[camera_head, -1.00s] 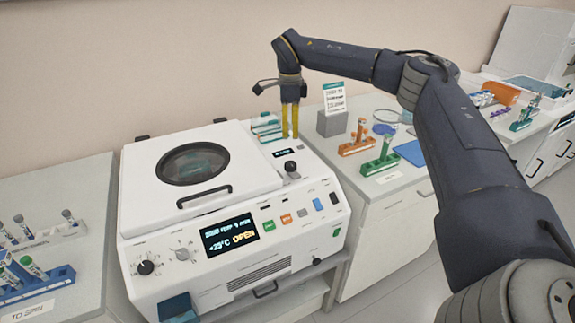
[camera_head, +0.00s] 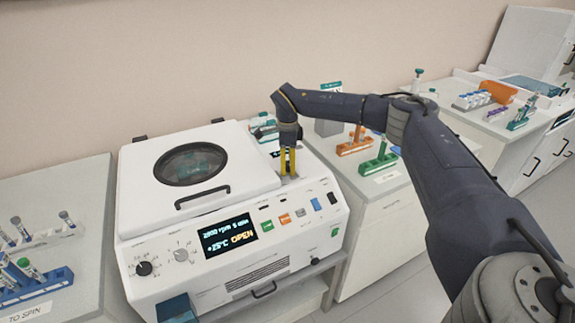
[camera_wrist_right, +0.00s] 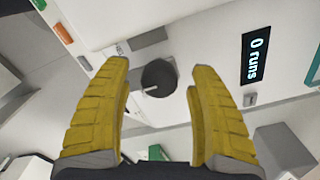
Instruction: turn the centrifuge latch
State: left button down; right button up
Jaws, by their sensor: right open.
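The white centrifuge (camera_head: 150,225) stands on a bench with its lid closed down; its screen reads OPEN. The latch, a dark round knob with a light pointer mark (camera_wrist_right: 159,78), sits on the centrifuge's top, right of the lid. In the right wrist view it lies between and just beyond my yellow fingertips, apart from both. My right gripper (camera_head: 288,162) points down over that spot, open and empty; it also shows in the right wrist view (camera_wrist_right: 160,75). In the head view the gripper hides the latch. My left gripper is not in view.
A small display reading "0 runs" (camera_wrist_right: 255,58) lies beside the latch. Orange (camera_head: 354,148) and green (camera_head: 378,164) tube racks stand on the bench to the right. A blue tube rack (camera_head: 40,288) is at the left. The front panel carries knobs and coloured buttons.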

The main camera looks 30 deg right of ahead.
jog(key=shift+f, duration=0.25)
jog(key=shift+o, duration=0.2)
jog(key=c, duration=1.3)
jog(key=shift+c, duration=0.2)
